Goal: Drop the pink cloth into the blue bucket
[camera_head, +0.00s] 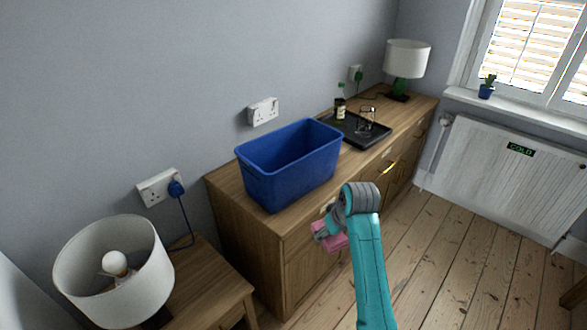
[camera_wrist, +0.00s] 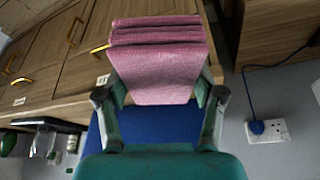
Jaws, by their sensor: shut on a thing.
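The pink cloth (camera_wrist: 158,72) is folded in layers and sits between the two fingers of my gripper (camera_wrist: 160,100) in the wrist view. My gripper is shut on it. In the head view the pink cloth (camera_head: 330,241) shows partly behind my wrist, in front of the cabinet and below its top edge. The blue bucket (camera_head: 290,165) is an open rectangular tub standing upright on the cabinet, up and left of my gripper. Its inside looks empty where it shows. In the wrist view part of the blue bucket (camera_wrist: 160,122) shows beyond the cloth, between the fingers.
The wooden cabinet (camera_head: 240,225) runs along the wall. A black tray (camera_head: 350,130) with a bottle (camera_head: 340,108) and a glass item stands right of the bucket. A lamp (camera_head: 115,268) stands at the lower left, another (camera_head: 407,62) at the far end.

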